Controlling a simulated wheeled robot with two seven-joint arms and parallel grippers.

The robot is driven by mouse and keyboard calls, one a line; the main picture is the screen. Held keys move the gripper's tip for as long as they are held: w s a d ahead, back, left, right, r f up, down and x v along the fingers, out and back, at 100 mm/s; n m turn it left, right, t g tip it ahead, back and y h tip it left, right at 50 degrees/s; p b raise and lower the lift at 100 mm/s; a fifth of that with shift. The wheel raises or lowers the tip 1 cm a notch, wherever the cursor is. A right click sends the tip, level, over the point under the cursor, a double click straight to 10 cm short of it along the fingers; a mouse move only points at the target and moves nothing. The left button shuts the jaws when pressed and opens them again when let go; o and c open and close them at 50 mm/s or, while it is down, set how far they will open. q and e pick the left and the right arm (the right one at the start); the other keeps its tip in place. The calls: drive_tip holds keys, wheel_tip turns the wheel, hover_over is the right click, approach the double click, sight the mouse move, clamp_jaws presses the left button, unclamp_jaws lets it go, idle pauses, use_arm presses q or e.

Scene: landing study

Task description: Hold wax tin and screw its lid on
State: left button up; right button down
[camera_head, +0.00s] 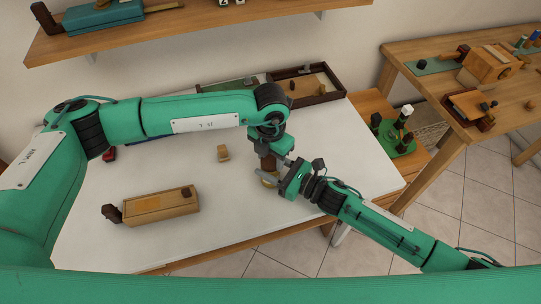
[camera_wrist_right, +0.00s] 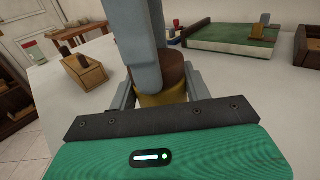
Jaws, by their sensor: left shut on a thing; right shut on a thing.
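The wax tin (camera_head: 269,182) is a gold cylinder standing upright above the white table, low between my two grippers. It also shows in the wrist view (camera_wrist_right: 163,98). A brown round lid (camera_head: 268,163) sits directly above it, and it shows in the wrist view too (camera_wrist_right: 174,70). My left gripper (camera_head: 270,152) comes down from above and is shut on the lid; its grey finger covers part of it in the wrist view. My right gripper (camera_head: 277,178) comes from the right and is shut around the tin. I see no gap between lid and tin; the threads are hidden.
A wooden box (camera_head: 158,206) with dark knobs lies on the white table (camera_head: 222,210) at front left. Shallow trays (camera_head: 318,99) line the back edge. A green board (camera_head: 396,142) with items is at right.

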use_arm(q)
drive_tip(key=m, duration=1.7)
drive_tip(key=shift+m, duration=0.4)
drive_tip(key=m, duration=0.9)
drive_tip(key=shift+m, duration=0.4)
drive_tip(key=m, duration=0.4)
drive_tip(key=shift+m, duration=0.4)
drive_tip(key=m, duration=0.4)
drive_tip(key=o, duration=1)
drive_tip(key=shift+f, duration=0.1)
